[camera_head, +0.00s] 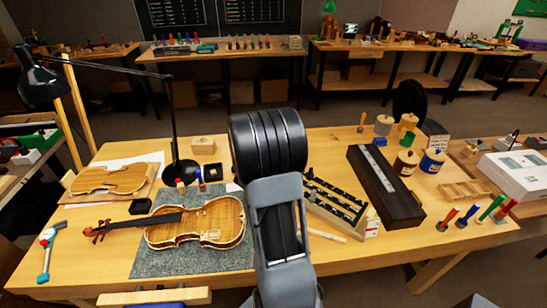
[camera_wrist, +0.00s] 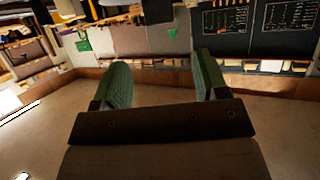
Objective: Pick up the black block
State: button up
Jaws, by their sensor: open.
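A small black block (camera_head: 140,206) lies on the bench by the violin's neck, at the upper left edge of the grey mat (camera_head: 150,262) in the head view. A small dark open box (camera_head: 212,172) sits farther back, right of the lamp base. My gripper (camera_wrist: 160,72) is open, with its two green-padded fingers wide apart and nothing between them in the wrist view. The wrist view looks out across the room and shows no black block. In the head view my arm fills the middle, and the gripper's fingers cannot be made out.
The violin (camera_head: 200,222) lies on the mat. A black desk lamp (camera_head: 182,172) stands behind the block, and a violin body (camera_head: 115,180) lies at left. A hammer (camera_head: 46,252) is at far left. A long dark case (camera_head: 385,190), a rack and several jars fill the right.

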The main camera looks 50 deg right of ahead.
jog(key=x, duration=0.5)
jog(key=shift+w+d+f, duration=0.1)
jog(key=shift+w+d, duration=0.05)
jog(key=shift+f+p+x, duration=0.15)
jog(key=shift+p+x, duration=0.3)
jog(key=shift+x, duration=0.75)
jog(key=shift+f+p+x, duration=0.15)
jog(key=shift+p+x, duration=0.25)
jog(key=shift+x, duration=0.85)
jog(key=c, duration=1.1)
jog(key=shift+r, duration=0.1)
